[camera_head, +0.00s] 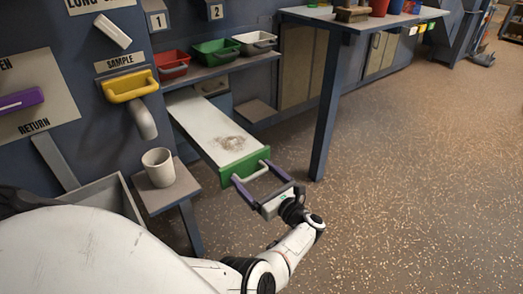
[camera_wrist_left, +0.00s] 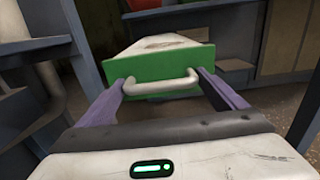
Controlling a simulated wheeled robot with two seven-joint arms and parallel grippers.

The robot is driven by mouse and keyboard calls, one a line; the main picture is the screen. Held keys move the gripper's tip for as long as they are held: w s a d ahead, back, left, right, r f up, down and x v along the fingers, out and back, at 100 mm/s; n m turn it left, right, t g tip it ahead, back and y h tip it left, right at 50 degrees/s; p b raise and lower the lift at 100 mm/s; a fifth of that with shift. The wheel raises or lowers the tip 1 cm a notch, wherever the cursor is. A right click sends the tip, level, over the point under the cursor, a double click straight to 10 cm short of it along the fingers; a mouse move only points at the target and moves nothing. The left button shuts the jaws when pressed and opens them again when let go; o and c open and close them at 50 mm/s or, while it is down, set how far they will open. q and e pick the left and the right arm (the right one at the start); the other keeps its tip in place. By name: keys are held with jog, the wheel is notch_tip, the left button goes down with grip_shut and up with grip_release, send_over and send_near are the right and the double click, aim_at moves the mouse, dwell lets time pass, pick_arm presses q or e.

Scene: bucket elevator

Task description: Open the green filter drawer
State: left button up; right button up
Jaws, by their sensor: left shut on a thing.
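The filter drawer has a green front (camera_head: 238,165) and a long pale tray (camera_head: 213,128) with a dark smudge of grit on it. The tray extends well out from the blue cabinet. My left gripper (camera_head: 258,176) is at the drawer's front, its purple fingers on either side of the pale handle (camera_head: 252,173). In the left wrist view, the handle (camera_wrist_left: 161,86) spans between the fingertips, with the green front (camera_wrist_left: 158,65) just behind it. The gripper is shut on the handle. My right gripper is not in view.
A grey cup (camera_head: 158,167) stands on a small ledge left of the drawer. Red, green and white bins (camera_head: 214,51) sit on a shelf above. A table leg (camera_head: 326,105) stands right of the drawer. Speckled floor (camera_head: 420,170) at right is clear.

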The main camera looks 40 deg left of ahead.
pick_arm(q)
jog(key=shift+s+d+f, duration=0.1)
jog(key=shift+s+f, duration=0.15)
jog(key=shift+s, duration=0.1)
jog(key=o, duration=1.2)
jog(key=shift+r, duration=0.1)
jog(key=s+d, duration=0.1)
jog(key=d, duration=0.6)
jog(key=shift+d, duration=0.25)
